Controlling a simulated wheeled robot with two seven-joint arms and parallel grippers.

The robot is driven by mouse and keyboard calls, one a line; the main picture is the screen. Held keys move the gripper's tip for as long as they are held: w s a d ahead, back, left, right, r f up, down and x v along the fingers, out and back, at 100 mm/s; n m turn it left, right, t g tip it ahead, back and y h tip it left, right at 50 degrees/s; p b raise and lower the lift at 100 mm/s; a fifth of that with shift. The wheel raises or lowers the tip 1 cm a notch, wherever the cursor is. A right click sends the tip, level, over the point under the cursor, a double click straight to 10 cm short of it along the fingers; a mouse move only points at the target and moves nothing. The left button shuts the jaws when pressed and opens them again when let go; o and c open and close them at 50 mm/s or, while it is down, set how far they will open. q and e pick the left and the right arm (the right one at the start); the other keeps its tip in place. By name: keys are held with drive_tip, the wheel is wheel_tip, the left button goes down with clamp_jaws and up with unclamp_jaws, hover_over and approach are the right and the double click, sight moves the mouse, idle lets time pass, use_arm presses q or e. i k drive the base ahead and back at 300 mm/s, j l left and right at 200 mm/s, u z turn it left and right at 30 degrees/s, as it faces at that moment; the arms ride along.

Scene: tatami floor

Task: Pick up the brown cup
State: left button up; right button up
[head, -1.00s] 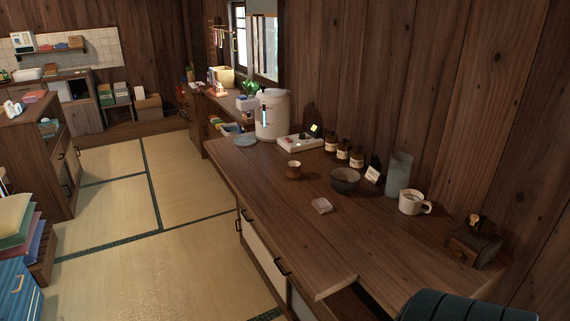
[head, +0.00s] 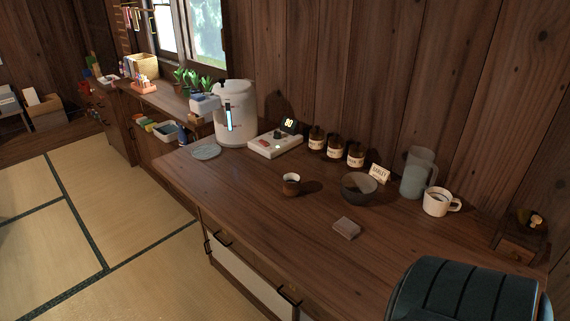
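The brown cup (head: 291,185) stands upright on the wooden counter (head: 250,215), left of a dark bowl (head: 358,187). It is small, with a lighter rim. Nothing touches it. Neither of my grippers shows in the head view. A dark ribbed part at the bottom right seems to be mine.
A white water dispenser (head: 233,115) and a scale (head: 275,143) stand behind the cup. Several brown jars (head: 335,147) line the wall. A small block (head: 346,228), frosted pitcher (head: 417,172), white mug (head: 439,202) and wooden grinder (head: 520,238) are to the right. The front left counter is clear.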

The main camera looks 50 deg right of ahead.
sight(291, 180)
drive_tip(key=i+l+u, duration=0.15)
drive_tip(key=i, duration=1.25)
drive_tip(key=i+u, duration=0.15)
drive_tip(key=i, duration=1.15)
drive_tip(key=z, duration=4.05)
drive_tip(key=i+j, duration=0.1)
drive_tip(key=j+z, duration=0.05)
drive_tip(key=j, duration=0.05)
